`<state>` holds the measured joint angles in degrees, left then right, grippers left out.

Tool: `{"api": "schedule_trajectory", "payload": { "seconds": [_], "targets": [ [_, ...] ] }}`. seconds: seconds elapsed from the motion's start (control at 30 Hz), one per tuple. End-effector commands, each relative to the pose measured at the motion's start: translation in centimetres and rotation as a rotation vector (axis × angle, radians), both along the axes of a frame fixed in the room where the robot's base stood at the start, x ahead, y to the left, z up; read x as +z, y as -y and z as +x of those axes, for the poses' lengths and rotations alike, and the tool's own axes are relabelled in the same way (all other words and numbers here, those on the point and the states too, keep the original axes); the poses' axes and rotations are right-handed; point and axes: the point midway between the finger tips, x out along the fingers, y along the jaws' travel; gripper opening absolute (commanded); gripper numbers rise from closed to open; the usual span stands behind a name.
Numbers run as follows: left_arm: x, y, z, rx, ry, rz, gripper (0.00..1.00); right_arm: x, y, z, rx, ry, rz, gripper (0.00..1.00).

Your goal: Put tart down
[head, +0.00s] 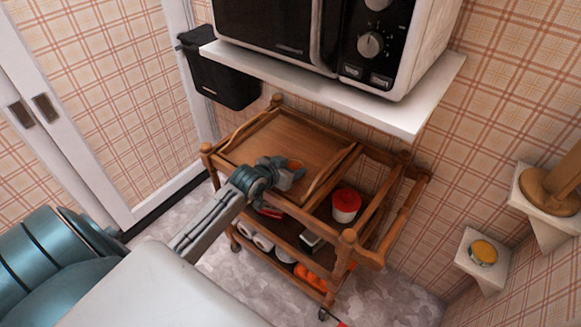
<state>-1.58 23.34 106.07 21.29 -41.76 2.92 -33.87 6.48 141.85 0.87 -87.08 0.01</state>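My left gripper (287,174) is over the wooden top of the trolley (250,147), near its front edge. A small orange piece shows at its fingertips, and I take it to be the tart (296,164); the fingers hide most of it. The gripper looks shut on it. I cannot tell whether the piece touches the trolley top or is held just above it. My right gripper is not in view.
Several items sit on the lower shelf. A microwave (330,35) rests on a white wall shelf (400,112) above. A yellow round thing (482,252) sits on a small wall shelf. The trolley top looks mostly clear.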

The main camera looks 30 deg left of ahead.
Motion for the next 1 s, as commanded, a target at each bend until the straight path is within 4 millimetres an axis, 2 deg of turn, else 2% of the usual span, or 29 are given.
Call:
{"api": "schedule_trajectory", "payload": {
  "seconds": [0.03,0.1,0.47,0.57,0.7,1.0],
  "targets": [
    [0.0,0.0,0.0,0.000,-0.001,-0.001,0.59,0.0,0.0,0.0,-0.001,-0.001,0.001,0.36],
    [0.0,0.0,0.0,0.000,-0.001,0.000,0.71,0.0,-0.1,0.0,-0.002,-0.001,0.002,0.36],
    [0.4,0.0,-0.2,0.000,-0.001,0.001,0.71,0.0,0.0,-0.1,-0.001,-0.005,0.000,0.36],
    [1.0,-0.2,-1.4,-0.001,-0.002,0.002,0.71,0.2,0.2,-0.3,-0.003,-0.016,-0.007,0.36],
    [2.4,-0.4,-4.0,-0.002,-0.002,0.007,0.71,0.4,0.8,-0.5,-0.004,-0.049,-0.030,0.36],
    [5.1,-0.8,-8.9,-0.002,-0.005,0.005,0.71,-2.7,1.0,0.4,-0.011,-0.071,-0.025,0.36]
  ]
}}
